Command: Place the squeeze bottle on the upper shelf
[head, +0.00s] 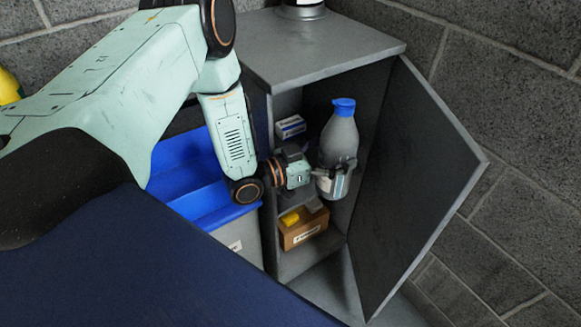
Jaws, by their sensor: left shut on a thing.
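The squeeze bottle (342,136) is grey with a blue cap and a pale label. It stands about upright in the opening of a grey cabinet (320,46), at the height of the upper shelf. My left gripper (334,181) reaches in from the left and is shut around the lower part of the bottle. The gripper and bottle hide much of the upper shelf, so I cannot tell whether the bottle's base touches it. My right gripper is not in view.
The cabinet door (425,175) stands open on the right. A small white box (291,126) sits at the left inside the cabinet. A cardboard box (304,231) with yellow and grey items is lower down. A blue bin (190,180) stands left of the cabinet.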

